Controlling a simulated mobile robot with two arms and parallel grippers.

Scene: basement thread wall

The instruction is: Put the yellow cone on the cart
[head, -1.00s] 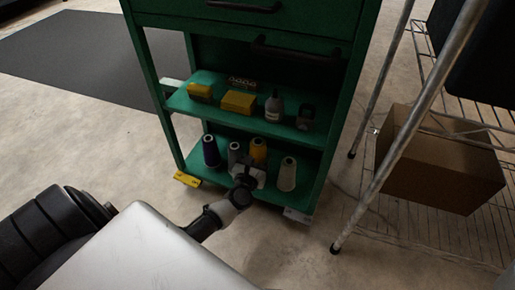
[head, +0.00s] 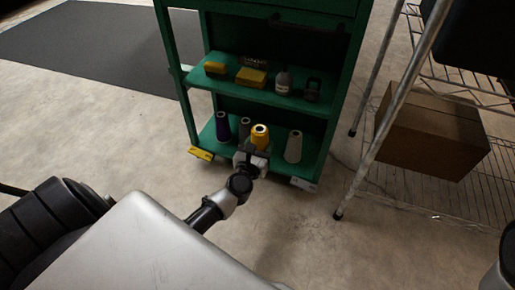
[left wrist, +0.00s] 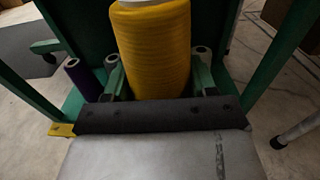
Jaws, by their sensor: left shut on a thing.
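The yellow cone (head: 260,136) is a spool of yellow thread. My left gripper (head: 252,152) is shut on it in front of the green cart's (head: 311,148) lower shelf. In the left wrist view the yellow cone (left wrist: 155,50) stands upright, large and close, just beyond the gripper (left wrist: 160,108). Whether its base touches the shelf is hidden by the gripper. My right gripper is not in view.
The lower shelf also holds a purple cone (head: 222,126), a grey cone (head: 245,130) and a white cone (head: 294,147). Yellow boxes (head: 251,78) and a bottle (head: 283,82) stand on the shelf above. A wire rack with a cardboard box (head: 432,127) is at right.

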